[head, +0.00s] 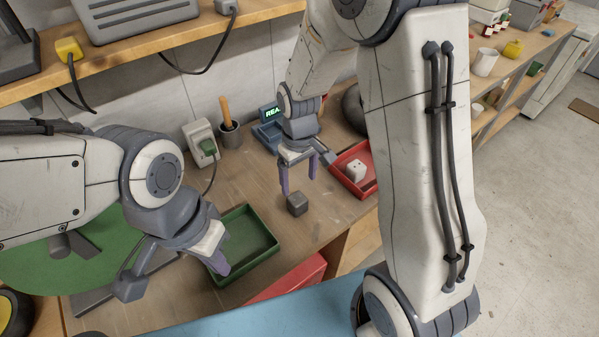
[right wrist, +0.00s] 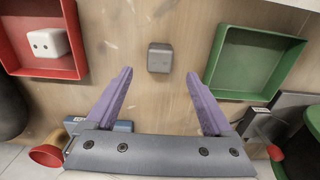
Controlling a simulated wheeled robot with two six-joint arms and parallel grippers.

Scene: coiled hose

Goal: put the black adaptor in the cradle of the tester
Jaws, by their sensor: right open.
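The black adaptor, a small dark grey block (head: 297,203), lies on the wooden bench. It also shows in the right wrist view (right wrist: 160,57), ahead of the fingertips. My right gripper (head: 298,180) is open and empty above the bench, near the block and apart from it. Its two purple fingers show spread in the right wrist view (right wrist: 158,74). The tester (head: 268,132), blue with a lit display reading "REA", stands behind my right gripper, which partly hides it. I cannot make out its cradle.
A red tray (head: 343,179) right of the block holds a white block with two holes (head: 356,171). A green tray (head: 245,270) lies left of the block. A cup with a wooden handle (head: 229,132) and a socket with a green plug (head: 203,141) stand behind.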

